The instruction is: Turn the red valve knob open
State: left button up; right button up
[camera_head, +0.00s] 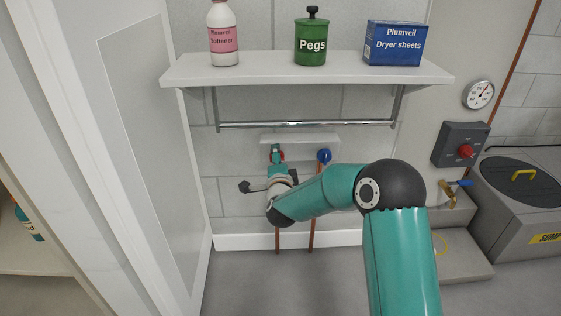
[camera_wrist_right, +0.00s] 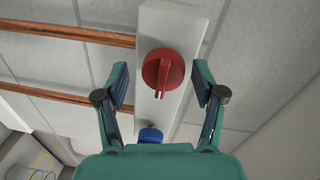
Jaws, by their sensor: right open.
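The red valve knob (camera_wrist_right: 163,73) is round with a raised grip bar across its face, and is mounted on a white wall board (camera_wrist_right: 182,25). My right gripper (camera_wrist_right: 161,76) is open, with one finger on each side of the knob and visible gaps between them. In the head view the right gripper (camera_head: 277,160) is in front of the wall and largely covers the red knob (camera_head: 282,155). A blue knob (camera_head: 324,156) sits to the right on the same board; the wrist view shows it too (camera_wrist_right: 151,135). My left gripper is out of view.
A shelf (camera_head: 300,72) with a softener bottle (camera_head: 223,45), pegs tin (camera_head: 311,45) and dryer sheets box (camera_head: 395,45) overhangs the knobs. A metal rail (camera_head: 305,124) runs under it. Copper pipes (camera_head: 312,232) run below the board. A white panel (camera_head: 145,130) stands left.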

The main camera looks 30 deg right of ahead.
jog(key=v, duration=1.2)
jog(key=shift+d, duration=0.1)
